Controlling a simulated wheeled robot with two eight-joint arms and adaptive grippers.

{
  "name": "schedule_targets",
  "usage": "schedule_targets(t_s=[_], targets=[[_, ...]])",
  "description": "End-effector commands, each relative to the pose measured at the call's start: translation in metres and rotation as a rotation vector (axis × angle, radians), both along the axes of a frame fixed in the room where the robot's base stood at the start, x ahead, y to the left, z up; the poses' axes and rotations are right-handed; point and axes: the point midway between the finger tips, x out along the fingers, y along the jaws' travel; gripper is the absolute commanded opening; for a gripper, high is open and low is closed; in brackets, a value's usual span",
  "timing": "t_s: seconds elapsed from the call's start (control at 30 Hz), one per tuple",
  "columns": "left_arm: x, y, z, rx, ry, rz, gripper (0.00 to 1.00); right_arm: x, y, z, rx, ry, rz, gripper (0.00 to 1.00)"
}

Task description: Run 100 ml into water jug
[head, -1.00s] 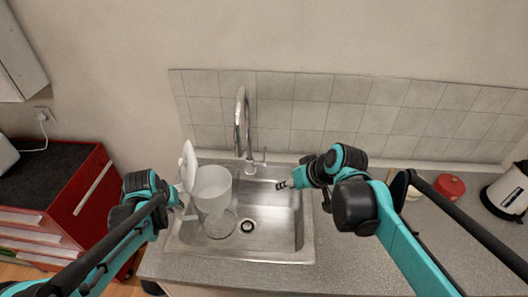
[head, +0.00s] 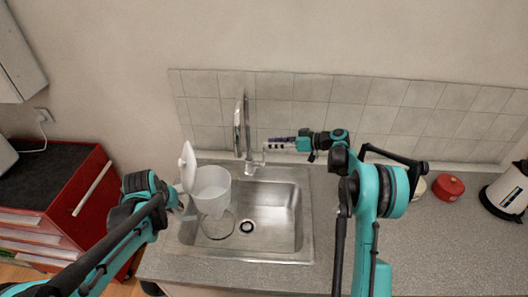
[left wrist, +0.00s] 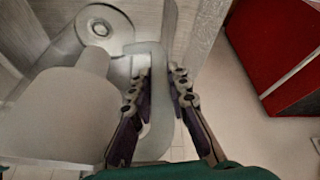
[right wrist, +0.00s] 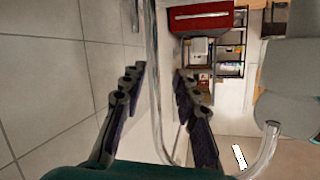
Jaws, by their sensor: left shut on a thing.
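The water jug (head: 212,187) is a pale, translucent jug with its white lid (head: 188,166) raised, held over the left part of the sink. My left gripper (head: 181,203) is shut on the jug's handle (left wrist: 152,92), which lies between its fingers in the left wrist view. The chrome tap (head: 239,125) stands behind the sink, its spout arching forward near the jug; I see no clear water stream. My right gripper (head: 270,146) is beside the tap's lever (head: 263,156), fingers apart. In the right wrist view, the tap's pipe (right wrist: 153,80) shows between the open fingers.
The steel sink (head: 285,205) has bare floor right of the jug. A red round container (head: 449,187) and a kettle (head: 508,190) stand on the right counter. A red cabinet (head: 85,190) is at the left. The tiled wall (head: 310,100) is close behind the tap.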

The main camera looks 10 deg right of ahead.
Motion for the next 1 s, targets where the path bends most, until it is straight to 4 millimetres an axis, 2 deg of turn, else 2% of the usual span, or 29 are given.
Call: schedule_targets(t_s=[0.1, 0.3, 0.53, 0.67, 1.0], targets=[[0.000, 0.000, 0.001, -0.001, -0.001, 0.001, 0.00, 0.015, -0.012, -0.027, 0.058, -0.101, 0.037, 0.30], [0.000, 0.000, 0.001, -0.001, -0.001, 0.001, 0.00, 0.022, -0.028, -0.063, 0.135, -0.257, 0.077, 0.30], [0.000, 0.000, 0.001, -0.001, -0.001, 0.001, 0.00, 0.021, -0.037, -0.082, 0.176, -0.351, 0.093, 0.30], [0.000, 0.000, 0.001, -0.001, -0.001, 0.001, 0.00, 0.024, -0.027, -0.084, 0.181, -0.360, 0.097, 0.30], [0.000, 0.000, 0.001, -0.001, -0.001, 0.001, 0.00, 0.044, 0.021, -0.084, 0.181, -0.359, 0.097, 0.30]])
